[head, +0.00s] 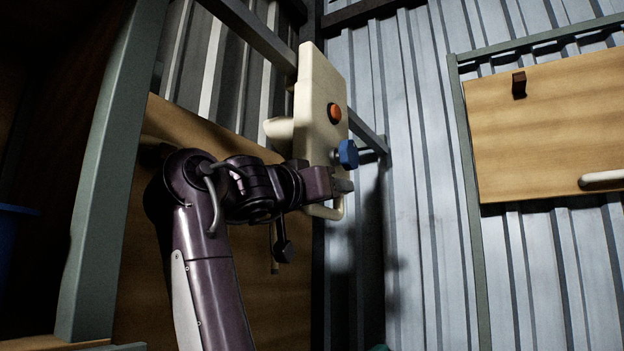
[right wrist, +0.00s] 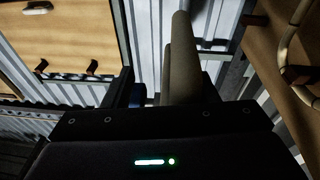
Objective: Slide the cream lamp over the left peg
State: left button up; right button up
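The cream lamp (head: 318,95) is a flat pale body with an orange button, a blue knob and a rounded loop low down. It is off the boards, upright and slightly tilted. My right gripper (head: 338,184) appears shut on its lower part; the fingers hide the exact contact. In the right wrist view a cream bar (right wrist: 180,70) stands between the fingers, with the blue knob beside it. The left peg (head: 519,84), dark and short, sticks out of the right-hand wooden board, well right of the lamp. My left gripper is not in view.
The peg board (head: 560,125) hangs in a grey-green frame on corrugated metal and carries a cream rod (head: 602,179). A second dark peg (right wrist: 41,65) shows in the right wrist view. Another wooden board (head: 170,290) and a diagonal metal beam lie behind my arm. The space between the boards looks clear.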

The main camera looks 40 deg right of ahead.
jog(key=shift+s+a+f+b, duration=0.25)
jog(key=shift+s+f+b, duration=0.35)
jog(key=shift+s, duration=0.1)
jog(key=shift+o, duration=0.3)
jog(key=shift+s+a+f+b, duration=0.3)
jog(key=shift+a+f+b, duration=0.35)
jog(key=shift+f+b, duration=0.1)
jog(key=shift+o, duration=1)
jog(key=shift+s+a+f+b, duration=0.25)
jog(key=shift+a+f+b, duration=0.05)
jog(key=shift+f+b, duration=0.25)
jog(key=shift+s+a+f+b, duration=0.15)
jog(key=shift+s+f+b, duration=0.05)
jog(key=shift+f+b, duration=0.45)
jog(key=shift+c, duration=0.6)
jog(key=shift+s, duration=0.35)
jog(key=shift+c, duration=0.7)
jog(key=shift+s+d, duration=0.2)
jog(key=shift+s, duration=0.45)
